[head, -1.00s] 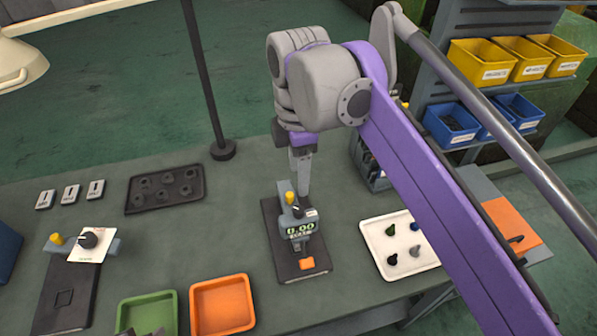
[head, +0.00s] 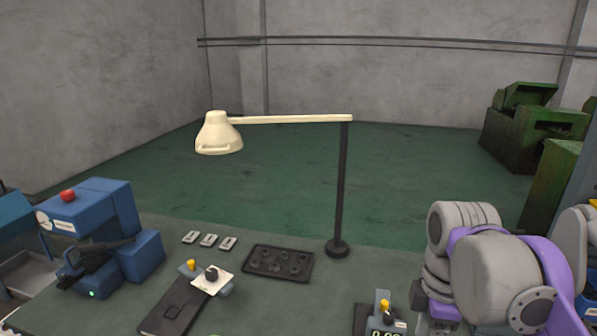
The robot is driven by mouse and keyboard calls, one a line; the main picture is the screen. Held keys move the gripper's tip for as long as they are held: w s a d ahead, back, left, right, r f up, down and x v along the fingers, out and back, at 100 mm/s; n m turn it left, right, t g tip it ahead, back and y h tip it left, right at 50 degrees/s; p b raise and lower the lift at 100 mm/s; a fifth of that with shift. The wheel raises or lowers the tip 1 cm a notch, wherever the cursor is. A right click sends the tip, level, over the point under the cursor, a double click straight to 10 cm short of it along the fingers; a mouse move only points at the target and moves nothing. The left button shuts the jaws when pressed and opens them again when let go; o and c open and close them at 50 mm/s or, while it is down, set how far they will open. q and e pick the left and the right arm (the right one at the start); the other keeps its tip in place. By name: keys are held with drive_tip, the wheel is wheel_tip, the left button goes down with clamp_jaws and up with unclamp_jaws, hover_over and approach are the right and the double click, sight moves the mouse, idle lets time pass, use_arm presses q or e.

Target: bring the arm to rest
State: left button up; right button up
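My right arm (head: 500,275), grey with purple panels, is bent at the right edge of the head view. Its rounded grey wrist joints stand to the right of a small gauge with a yellow knob (head: 384,304). The lower end of the wrist is cut off by the bottom edge of the picture, so my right gripper is out of view. Whether it holds anything cannot be seen. My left arm and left gripper do not show.
A lamp on a dark post (head: 341,190) rises from the back of the bench. A black tray with round parts (head: 279,263), three small labelled blocks (head: 209,240), a dial fixture (head: 210,280) and a blue machine (head: 100,235) stand left of the arm.

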drive_tip(key=s+a+f+m+t, duration=0.1)
drive_tip(key=s+f+m+t, duration=0.2)
drive_tip(key=f+m, duration=0.4)
drive_tip(key=s+a+f+m+t, duration=0.2)
drive_tip(key=s+f+m, duration=0.2)
drive_tip(key=f+m, duration=0.4)
wheel_tip(320, 180, down, 7)
drive_tip(key=shift+f+t, duration=0.1)
drive_tip(key=shift+t, duration=0.3)
drive_tip(key=shift+s+d, duration=0.15)
